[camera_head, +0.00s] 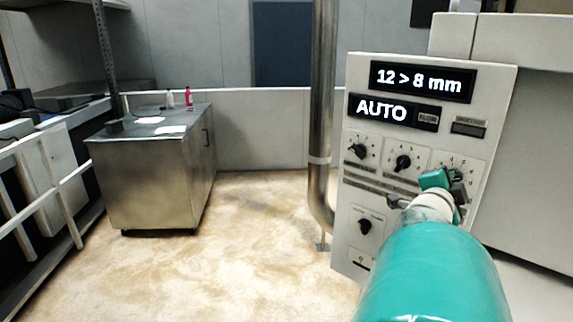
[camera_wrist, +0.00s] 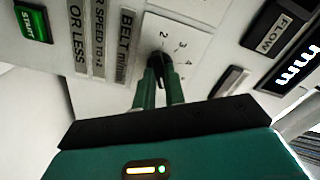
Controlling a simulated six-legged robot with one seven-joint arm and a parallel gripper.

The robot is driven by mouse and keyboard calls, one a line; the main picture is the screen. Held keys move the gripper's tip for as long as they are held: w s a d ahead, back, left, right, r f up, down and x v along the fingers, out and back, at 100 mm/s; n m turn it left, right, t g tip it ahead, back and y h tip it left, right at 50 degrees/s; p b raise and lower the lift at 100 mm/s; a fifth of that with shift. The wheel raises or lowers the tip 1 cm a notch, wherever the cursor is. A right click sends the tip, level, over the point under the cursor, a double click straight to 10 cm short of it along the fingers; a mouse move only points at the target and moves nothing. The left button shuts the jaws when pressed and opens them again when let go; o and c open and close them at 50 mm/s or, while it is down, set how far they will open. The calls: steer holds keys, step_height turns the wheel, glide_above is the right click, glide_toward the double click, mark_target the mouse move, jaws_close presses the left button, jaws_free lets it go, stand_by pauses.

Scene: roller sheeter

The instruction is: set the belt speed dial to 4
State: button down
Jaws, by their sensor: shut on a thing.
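The belt speed dial (camera_wrist: 157,60) is a black knob on a pale scale plate in the wrist view, beside a "BELT m/min" label. The scale digits 2, 3 and 4 show around it. My gripper (camera_wrist: 160,78) is shut on the knob, with a green finger on each side. Which digit the pointer marks is hard to tell, as the fingers cover part of the knob. In the head view my gripper (camera_head: 447,186) is at the rightmost dial of the panel's upper row and hides most of it.
The white control panel (camera_head: 392,205) also carries two black dials (camera_head: 359,151) (camera_head: 403,162), a lower knob (camera_head: 365,226), and displays (camera_head: 422,81) reading "12 > 8 mm" and "AUTO". A green START button (camera_wrist: 32,22) shows in the wrist view. A steel pipe (camera_head: 322,110) stands left of the panel.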

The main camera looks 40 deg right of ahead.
steer(key=shift+d, duration=0.1)
steer(key=shift+w+n, duration=0.1)
steer(key=shift+n, duration=7.7)
steer(key=shift+f, duration=0.1)
steer(key=c, duration=1.5)
jaws_free()
steer(key=shift+o, duration=0.2)
